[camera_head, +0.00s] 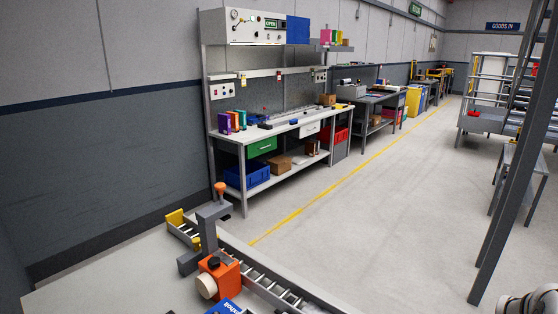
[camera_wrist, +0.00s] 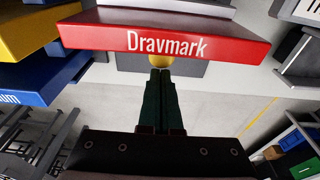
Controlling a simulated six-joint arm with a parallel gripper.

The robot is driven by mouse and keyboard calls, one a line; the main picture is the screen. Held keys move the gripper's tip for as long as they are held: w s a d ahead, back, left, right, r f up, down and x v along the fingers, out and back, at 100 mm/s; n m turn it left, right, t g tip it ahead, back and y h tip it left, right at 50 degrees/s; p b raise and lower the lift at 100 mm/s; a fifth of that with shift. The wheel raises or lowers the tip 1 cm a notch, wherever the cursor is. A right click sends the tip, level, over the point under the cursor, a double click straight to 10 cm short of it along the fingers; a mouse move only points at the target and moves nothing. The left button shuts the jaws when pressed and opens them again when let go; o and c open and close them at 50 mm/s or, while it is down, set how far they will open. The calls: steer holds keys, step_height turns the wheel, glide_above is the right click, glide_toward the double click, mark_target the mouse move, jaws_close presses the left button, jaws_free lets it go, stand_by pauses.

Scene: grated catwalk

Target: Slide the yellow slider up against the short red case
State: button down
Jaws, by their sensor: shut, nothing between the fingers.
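In the wrist view the short red case (camera_wrist: 205,40), lettered "Dravmark", spans the top middle. My gripper (camera_wrist: 160,73) is shut, its dark green fingers together and empty, with the tips just below the red case in the picture. A small yellow rounded piece (camera_wrist: 160,60) shows at the fingertips, partly hidden by the case. I cannot tell whether it is the yellow slider or whether the fingers touch it. The head view shows neither the red case nor my gripper.
A blue case (camera_wrist: 45,82) and a yellow block (camera_wrist: 30,35) lie left of the red case. In the head view, an orange block (camera_head: 220,280) and a grey clamp-like piece (camera_head: 207,229) stand by a slatted rail (camera_head: 262,281). A workbench (camera_head: 285,128) stands beyond.

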steer(key=shift+w+d, duration=0.35)
steer(key=shift+w, duration=0.05)
steer(key=shift+r, duration=3)
